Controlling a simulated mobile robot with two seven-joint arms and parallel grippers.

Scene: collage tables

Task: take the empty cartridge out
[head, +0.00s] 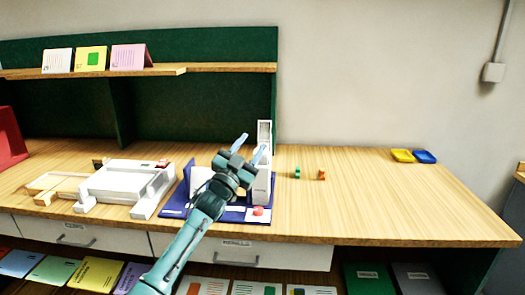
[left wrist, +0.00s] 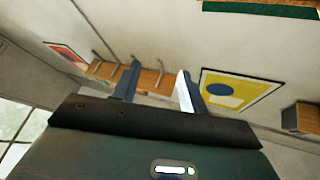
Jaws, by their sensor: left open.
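I cannot tell for sure which thing is the empty cartridge. A tall white upright device (head: 262,188) with an open-looking top part stands on a blue mat (head: 172,211), and my arm partly covers the area to its left. A round red piece (head: 258,211) sits at its foot. My left gripper (head: 249,148) is open and empty, in front of the device in the head view, its fingers pointing up and right. In the left wrist view its two fingers (left wrist: 158,88) are apart with nothing between them. My right gripper is not in view.
A white machine (head: 125,182) stands left of the mat with a wooden tray (head: 47,188) beside it. Small green (head: 297,172) and orange (head: 321,175) pieces lie right of the device. Yellow (head: 402,155) and blue (head: 424,156) trays lie at the back right. The right tabletop is mostly clear.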

